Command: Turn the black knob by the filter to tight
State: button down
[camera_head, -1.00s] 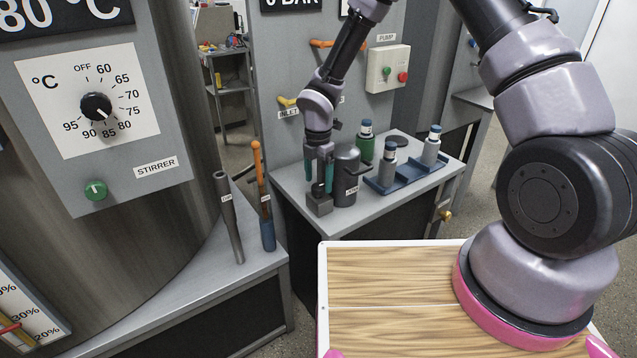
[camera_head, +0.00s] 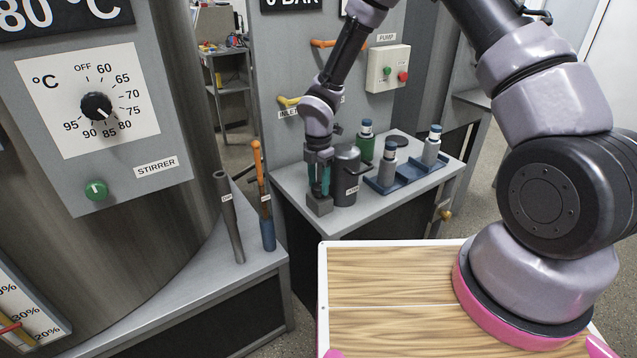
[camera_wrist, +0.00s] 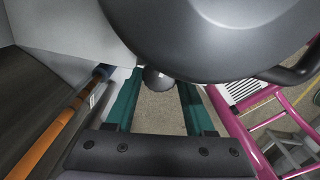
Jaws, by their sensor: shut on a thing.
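The filter (camera_head: 347,178) is a dark grey labelled cylinder on the grey bench, just right of my gripper. It fills the top of the wrist view as a large rounded grey body (camera_wrist: 225,30). My gripper (camera_head: 319,188) points down beside the filter, above a small grey block (camera_head: 319,206). In the wrist view, a dark round knob (camera_wrist: 158,79) sits between the far ends of my teal fingers, partly under the filter body. My gripper is shut on this knob. In the head view the fingers hide the knob, and I cannot read its angle.
A blue tray (camera_head: 409,176) with grey bottles and a green bottle (camera_head: 366,143) stand right of the filter. An orange-handled tool (camera_head: 262,190) and a grey rod (camera_head: 228,215) stand on the bench to the left. A wooden board (camera_head: 390,270) lies in front.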

aim_at(318, 186)
jog(key=m, duration=0.4)
jog(key=shift+m, duration=2.4)
jog(key=shift+c, duration=1.3)
grip_release()
jog(key=shift+r, duration=0.15)
notch_tip(318, 186, up, 11)
jog(key=shift+f, duration=0.2)
